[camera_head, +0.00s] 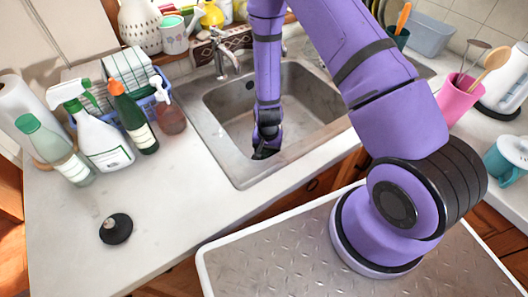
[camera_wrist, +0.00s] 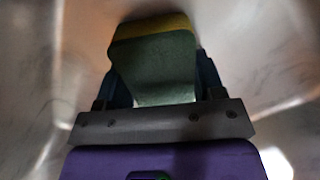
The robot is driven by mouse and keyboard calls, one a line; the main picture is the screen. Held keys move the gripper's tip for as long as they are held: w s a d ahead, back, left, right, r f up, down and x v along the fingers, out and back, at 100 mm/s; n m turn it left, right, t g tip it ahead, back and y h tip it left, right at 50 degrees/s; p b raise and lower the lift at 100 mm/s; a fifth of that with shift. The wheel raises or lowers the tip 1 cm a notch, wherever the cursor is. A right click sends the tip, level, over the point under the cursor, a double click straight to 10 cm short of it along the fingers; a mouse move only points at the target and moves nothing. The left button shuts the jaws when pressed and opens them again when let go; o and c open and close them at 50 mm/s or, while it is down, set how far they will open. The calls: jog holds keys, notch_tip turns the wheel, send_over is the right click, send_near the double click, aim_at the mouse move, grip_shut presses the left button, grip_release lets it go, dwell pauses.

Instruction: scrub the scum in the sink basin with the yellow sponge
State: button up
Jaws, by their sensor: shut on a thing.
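The steel sink basin (camera_head: 308,110) is set in the counter, in the middle of the head view. My gripper (camera_head: 264,151) points down inside it, towards the front left part. In the wrist view it is shut on the sponge (camera_wrist: 165,65), which has a dark green face and a yellow strip at its far edge. The sponge is hidden or too dark to make out in the head view. Blurred metal basin walls surround it in the wrist view; I cannot tell whether it touches them. I cannot make out any scum clearly.
The tap (camera_head: 226,62) stands behind the basin's left side. Several bottles, including a white spray bottle (camera_head: 103,140), stand left on the counter. A black plug (camera_head: 116,228) lies at front left with clear counter around it. A pink cup (camera_head: 459,98) stands at right.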

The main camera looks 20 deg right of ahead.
jog(key=shift+s+a, duration=0.2)
jog(key=shift+a, duration=0.75)
jog(key=shift+w+d, duration=0.15)
jog(key=shift+d, duration=0.35)
jog(key=shift+w+a, duration=0.1)
jog(key=shift+w, duration=0.4)
jog(key=shift+s+d, duration=0.25)
jog(key=shift+s, duration=0.8)
jog(key=shift+w+a, duration=0.25)
jog(key=shift+w, duration=0.85)
jog(key=shift+s+d, duration=0.25)
jog(key=shift+s, duration=0.85)
jog(key=shift+w+a, duration=0.1)
jog(key=shift+w, duration=0.45)
